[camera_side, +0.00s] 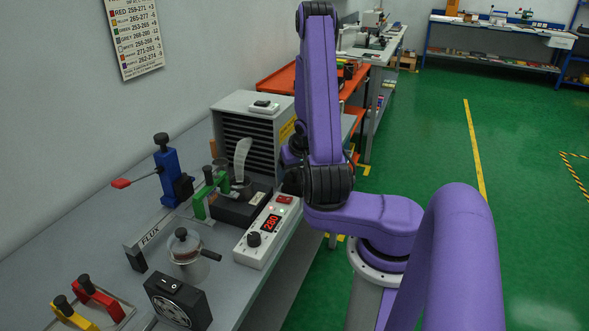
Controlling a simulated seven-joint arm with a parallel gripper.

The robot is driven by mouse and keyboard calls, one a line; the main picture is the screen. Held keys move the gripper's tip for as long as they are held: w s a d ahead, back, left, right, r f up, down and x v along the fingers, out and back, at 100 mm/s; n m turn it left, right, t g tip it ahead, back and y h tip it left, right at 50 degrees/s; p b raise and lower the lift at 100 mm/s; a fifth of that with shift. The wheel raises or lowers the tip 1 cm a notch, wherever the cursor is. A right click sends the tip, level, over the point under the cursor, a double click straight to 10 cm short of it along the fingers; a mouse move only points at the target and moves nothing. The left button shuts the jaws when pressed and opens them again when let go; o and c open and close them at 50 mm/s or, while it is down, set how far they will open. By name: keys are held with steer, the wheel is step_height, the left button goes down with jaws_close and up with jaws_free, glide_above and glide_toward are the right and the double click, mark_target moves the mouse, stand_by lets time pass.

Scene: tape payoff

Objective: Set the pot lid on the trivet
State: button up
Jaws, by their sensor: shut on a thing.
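A small metal pot (187,262) with a dark side handle stands on the grey bench at the lower left. I cannot make out a trivet. My purple arm rises at the centre, and its links cover part of the bench's right side. My gripper and anything in it do not show; they are hidden or out of the picture.
Around the pot are a FLUX-marked bar (150,236), a black fan box (178,303), a controller reading 280 (264,229), and blue (167,172) and green (208,196) clamps. A louvred grey box (252,130) stands behind. Red and yellow clamps (85,303) lie front left.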

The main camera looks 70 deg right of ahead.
steer(key=shift+f, duration=1.35)
steer(key=shift+f, duration=0.1)
steer(key=o, duration=1)
steer(key=shift+c, duration=0.2)
steer(key=shift+v, duration=2.65)
steer(key=s+a, duration=0.8)
steer(key=shift+s+a, duration=0.2)
steer(key=shift+s, duration=0.05)
